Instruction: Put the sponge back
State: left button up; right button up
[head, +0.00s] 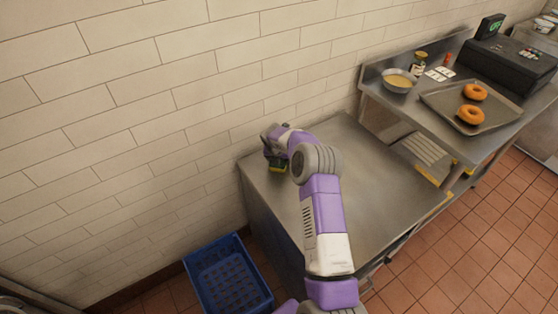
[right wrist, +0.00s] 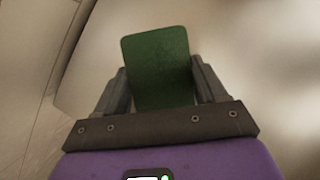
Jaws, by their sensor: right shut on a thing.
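The sponge (head: 278,169) shows as a small green and yellow block at the far left corner of the steel counter, by the tiled wall. My right gripper (head: 271,148) is shut on it. In the right wrist view the sponge (right wrist: 158,62) is a dark green rounded pad between the two fingers of the gripper (right wrist: 160,82), and it sticks out past them. The sponge is at or just above the counter top; I cannot tell if it touches. My left gripper is in neither view.
The steel counter (head: 385,195) is mostly bare. A blue crate (head: 228,282) stands on the floor at its left.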

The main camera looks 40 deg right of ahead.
jog(key=shift+r, duration=0.1)
jog(key=shift+f, duration=0.2)
jog(key=o, duration=0.9)
jog(key=shift+o, duration=0.2)
